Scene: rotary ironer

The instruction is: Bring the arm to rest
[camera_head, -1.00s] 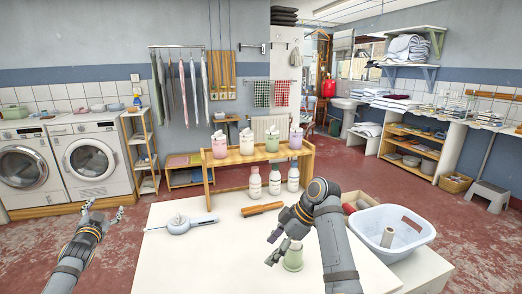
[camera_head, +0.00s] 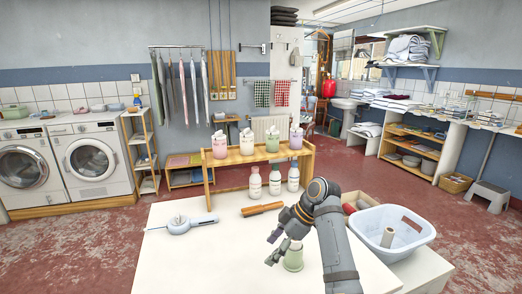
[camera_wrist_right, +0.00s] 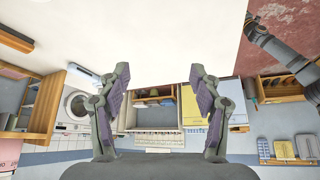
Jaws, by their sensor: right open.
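My right gripper (camera_head: 273,249) is over the front right part of the white table (camera_head: 215,262). Its two fingers point left, spread apart. In the right wrist view the open fingers (camera_wrist_right: 161,70) stand well apart with nothing between them. A green cup-like object (camera_head: 293,259) stands on the table just beside and partly behind the gripper in the head view; its upper part is hidden. My left gripper does not show in the head view.
On the table lie a pale blue tool (camera_head: 180,225) and an orange-brown bar (camera_head: 262,209). A wooden rack with jars (camera_head: 208,190) and white bottles (camera_head: 255,183) stands at the back. A pale blue basin (camera_head: 393,228) is at right. The table's front left is bare.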

